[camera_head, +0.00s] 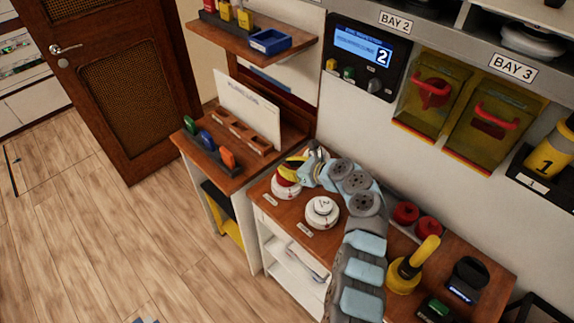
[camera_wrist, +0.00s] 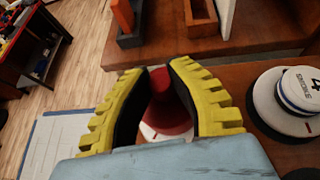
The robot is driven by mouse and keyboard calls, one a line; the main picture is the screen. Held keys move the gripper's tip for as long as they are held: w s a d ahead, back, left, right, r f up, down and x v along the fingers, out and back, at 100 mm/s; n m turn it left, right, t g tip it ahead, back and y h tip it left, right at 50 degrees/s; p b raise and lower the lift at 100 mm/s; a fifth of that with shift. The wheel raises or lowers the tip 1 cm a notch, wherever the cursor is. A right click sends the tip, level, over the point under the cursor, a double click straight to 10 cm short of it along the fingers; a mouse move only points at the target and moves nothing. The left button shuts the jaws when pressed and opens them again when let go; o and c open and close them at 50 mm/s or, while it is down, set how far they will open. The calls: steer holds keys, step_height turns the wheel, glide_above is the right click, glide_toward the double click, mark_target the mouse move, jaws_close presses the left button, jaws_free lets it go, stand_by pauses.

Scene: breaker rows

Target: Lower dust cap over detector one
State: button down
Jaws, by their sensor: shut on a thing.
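My gripper (camera_head: 293,172) has yellow ridged fingers and is shut on a red dust cap (camera_head: 284,181) over the left end of the bench. In the wrist view the fingers (camera_wrist: 172,85) close around the red cap (camera_wrist: 172,118). Below the cap is a white round detector (camera_head: 286,192), whose white rim also shows in the wrist view (camera_wrist: 150,133). The cap is directly above or on this detector; the fingers hide whether it is seated. A second white detector (camera_head: 322,211) stands uncapped to its right, also in the wrist view (camera_wrist: 295,95).
Two more red caps (camera_head: 405,213) (camera_head: 428,227) rest at the back of the bench (camera_head: 455,250). A yellow-handled tool (camera_head: 413,262) and a black device (camera_head: 467,278) stand on the right. A side shelf with slots (camera_head: 247,132) rises behind, to the left.

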steer(key=shift+f, duration=0.45)
steer(key=c, duration=1)
jaws_free()
steer(key=shift+o, duration=0.2)
steer(key=v, duration=0.7)
steer(key=shift+d, duration=0.25)
steer(key=shift+s+r, duration=0.1)
steer(key=shift+s, duration=0.05)
